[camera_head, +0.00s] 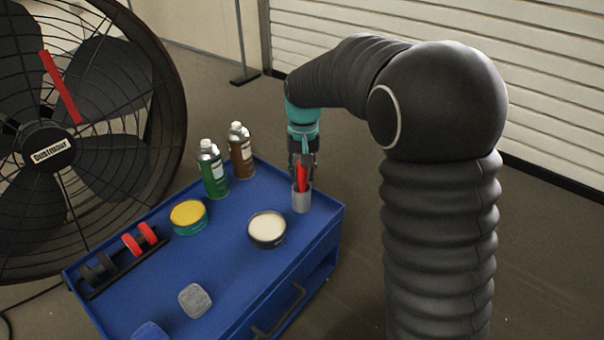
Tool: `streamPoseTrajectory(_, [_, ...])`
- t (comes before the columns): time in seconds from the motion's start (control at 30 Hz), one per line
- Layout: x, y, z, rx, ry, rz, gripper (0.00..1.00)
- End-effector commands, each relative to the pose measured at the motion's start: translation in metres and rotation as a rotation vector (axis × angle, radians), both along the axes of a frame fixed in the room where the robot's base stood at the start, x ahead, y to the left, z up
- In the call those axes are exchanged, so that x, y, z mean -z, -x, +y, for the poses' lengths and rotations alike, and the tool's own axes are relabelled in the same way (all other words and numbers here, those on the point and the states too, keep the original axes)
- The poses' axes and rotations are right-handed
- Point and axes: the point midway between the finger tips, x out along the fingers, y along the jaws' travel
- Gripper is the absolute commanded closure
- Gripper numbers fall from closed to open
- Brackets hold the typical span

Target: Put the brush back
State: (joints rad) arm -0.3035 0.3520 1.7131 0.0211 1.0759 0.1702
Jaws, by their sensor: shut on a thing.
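A red brush (301,177) stands nearly upright with its lower end inside a small grey cup (302,199). The cup is near the right corner of the blue cart top (225,263). My gripper (300,172) points down right above the cup and is shut on the upper part of the brush. The fingers look small and partly merge with the brush from this view. The brush's lower end is hidden by the cup wall.
Green (213,173) and brown (241,152) spray bottles stand at the cart's back edge. A yellow tin (188,216), a cream tin (267,229) and a grey block (195,300) sit on the top. A rack with red and black pieces (120,257) lies left. A large fan (70,130) stands behind.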

Motion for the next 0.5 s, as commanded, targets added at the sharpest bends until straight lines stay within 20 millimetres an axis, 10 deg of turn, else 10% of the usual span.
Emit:
streamPoseTrajectory(0.2, [0.0021,-0.0003,0.0001,0.000,-0.001,-0.002,1.00])
streamPoseTrajectory(0.23, [0.0022,-0.0002,0.0002,0.000,0.000,-0.002,0.65])
streamPoseTrajectory(0.3, [0.0021,-0.0002,0.0001,0.000,-0.001,-0.002,0.48])
streamPoseTrajectory(0.5, [0.0019,-0.0003,0.0002,0.000,-0.001,-0.002,0.46])
